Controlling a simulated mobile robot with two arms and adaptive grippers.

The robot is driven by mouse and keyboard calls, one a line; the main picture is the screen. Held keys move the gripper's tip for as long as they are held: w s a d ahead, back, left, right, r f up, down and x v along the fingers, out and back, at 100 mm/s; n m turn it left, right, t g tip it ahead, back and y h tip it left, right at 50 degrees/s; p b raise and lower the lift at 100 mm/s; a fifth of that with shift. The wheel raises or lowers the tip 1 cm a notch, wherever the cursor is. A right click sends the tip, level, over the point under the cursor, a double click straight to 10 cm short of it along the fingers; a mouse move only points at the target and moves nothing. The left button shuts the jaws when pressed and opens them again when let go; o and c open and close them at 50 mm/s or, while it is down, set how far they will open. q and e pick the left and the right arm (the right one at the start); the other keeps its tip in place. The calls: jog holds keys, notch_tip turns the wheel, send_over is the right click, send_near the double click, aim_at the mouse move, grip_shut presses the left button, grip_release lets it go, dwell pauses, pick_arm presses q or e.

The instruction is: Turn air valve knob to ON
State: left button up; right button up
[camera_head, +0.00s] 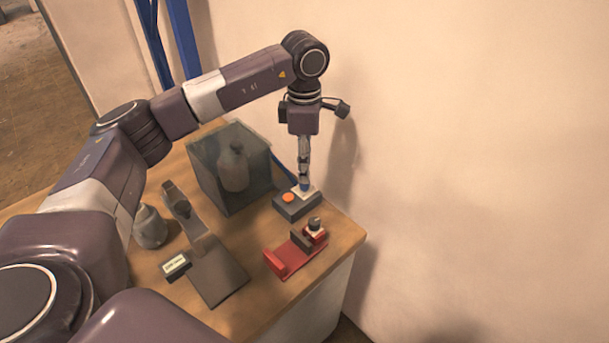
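A dark grey control box (298,207) with a round orange button (288,197) stands at the back right of the table. A light plate with a small blue part (305,187), which looks like the valve knob, is on top beside the button. My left gripper (304,184) points straight down over this blue part, with its fingertips at or just above it. The fingers look close together, but their gap and any contact are too small to tell. The knob's ON/OFF position is not readable. My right gripper is not in view.
A clear chamber (207,178) with a grey bottle (233,168) stands left of the control box. A red fixture with a dark knob (315,224) sits in front. A grey stand (218,275), small label block (175,265) and grey jar (149,228) are further left. A wall is close behind.

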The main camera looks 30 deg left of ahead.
pick_arm(q)
notch_tip(320, 180, up, 7)
dwell(0.3)
dwell(0.4)
